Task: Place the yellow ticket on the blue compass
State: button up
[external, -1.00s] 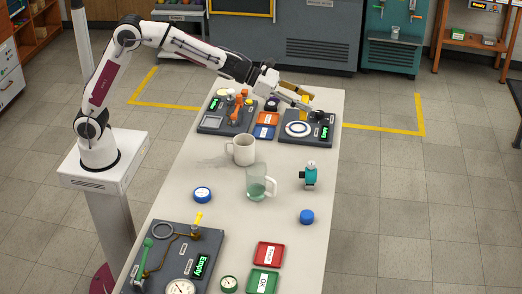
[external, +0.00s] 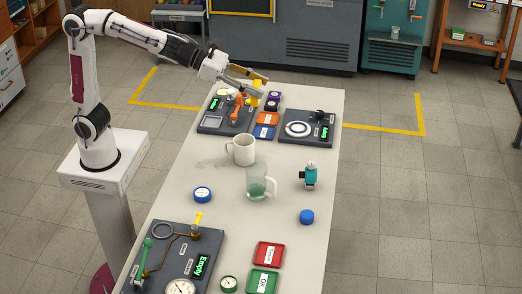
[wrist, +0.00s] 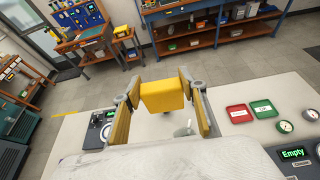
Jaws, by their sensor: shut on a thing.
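My gripper (external: 257,88) is shut on the yellow ticket (external: 256,98) above the far part of the white table. In the wrist view the yellow ticket (wrist: 162,95) shows as a thick yellow block between the two finger pads of my gripper (wrist: 161,92). A round blue thing with a white dial (external: 202,194), which looks like the blue compass, lies flat on the table in the external view, left of the glass mug. My gripper is well beyond it and to its right, with nothing on the dial. I cannot make out the compass in the wrist view.
A white mug (external: 241,151) and a glass mug (external: 258,187) stand mid-table. A small teal device (external: 310,176) and a blue cap (external: 306,217) are to the right. Grey panels fill the far end and near left; red (external: 268,255) and green (external: 263,282) trays lie near front.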

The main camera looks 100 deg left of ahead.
jog(key=s+d+r, duration=0.2)
jog(key=s, duration=0.5)
jog(key=s+d+r, duration=0.2)
jog(key=s+d, duration=0.1)
jog(key=s, duration=0.3)
jog(key=w+d+f+n+y, duration=0.1)
jog(key=d+f, duration=0.5)
jog(key=f, duration=0.7)
jog(key=w+d+f+n+y, duration=0.1)
jog(key=d+f, duration=0.4)
jog(key=f, duration=0.8)
notch_tip(320, 180, down, 5)
jog(key=s+a+n+g+y, duration=0.2)
jog(key=a+n+y, duration=0.1)
jog(key=n+y, duration=0.2)
jog(key=s+a+r+n+g+y, duration=0.4)
jog(key=a+n+g+y, duration=0.1)
jog(key=n+g, duration=0.1)
jog(key=shift+s+a+n+g, duration=0.15)
jog(key=shift+a+n+g, duration=0.15)
jog(key=shift+a+n, duration=0.1)
notch_tip(320, 180, down, 6)
jog(key=shift+f, duration=0.25)
